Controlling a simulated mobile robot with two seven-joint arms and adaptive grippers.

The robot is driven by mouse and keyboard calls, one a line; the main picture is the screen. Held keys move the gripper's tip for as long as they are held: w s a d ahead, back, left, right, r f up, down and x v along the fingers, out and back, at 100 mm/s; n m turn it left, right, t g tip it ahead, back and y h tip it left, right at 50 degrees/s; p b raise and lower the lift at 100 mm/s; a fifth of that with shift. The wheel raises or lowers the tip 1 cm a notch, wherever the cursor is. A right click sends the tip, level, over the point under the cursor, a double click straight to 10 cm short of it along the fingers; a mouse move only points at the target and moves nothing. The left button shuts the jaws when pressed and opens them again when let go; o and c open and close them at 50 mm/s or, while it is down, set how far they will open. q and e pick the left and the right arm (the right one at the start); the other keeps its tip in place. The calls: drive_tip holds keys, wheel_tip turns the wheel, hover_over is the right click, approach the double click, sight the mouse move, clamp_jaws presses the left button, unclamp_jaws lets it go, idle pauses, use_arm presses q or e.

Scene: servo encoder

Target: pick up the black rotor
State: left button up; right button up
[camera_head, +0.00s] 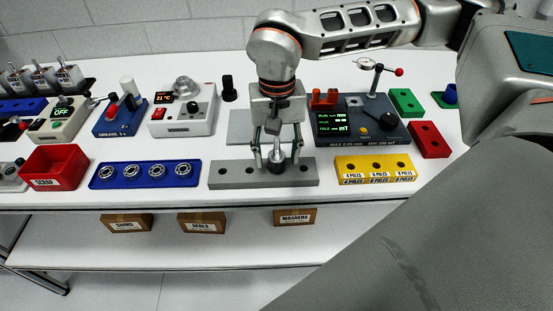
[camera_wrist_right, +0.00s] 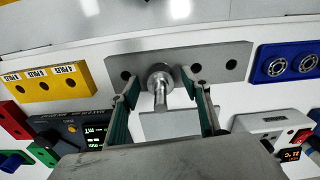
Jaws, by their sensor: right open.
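A rotor (camera_head: 277,167) with a dark body and a silver upper part stands upright at the grey block (camera_head: 232,175) with holes. In the right wrist view the rotor (camera_wrist_right: 160,78) shows as a grey disc with a silver shaft, and the block (camera_wrist_right: 215,57) is behind it. My right gripper (camera_head: 277,156) is open, pointing down, with one finger on each side of the rotor. In the wrist view a gap shows between the fingers (camera_wrist_right: 160,84) and the rotor; I cannot tell if either touches. My left gripper is not in view.
A blue bearing tray (camera_head: 195,183) lies left of the block and a yellow "4 POLES" block (camera_head: 345,164) right of it. Behind stand a dark test device (camera_head: 330,138), a grey-white controller (camera_head: 205,125) and a small black cylinder (camera_head: 228,90). A red scrap bin (camera_head: 75,170) is farther left.

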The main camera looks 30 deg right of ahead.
drive_tip(key=shift+f, duration=0.85)
drive_tip(key=shift+c, duration=0.5)
clamp_jaws()
drive_tip(key=shift+r, duration=0.1)
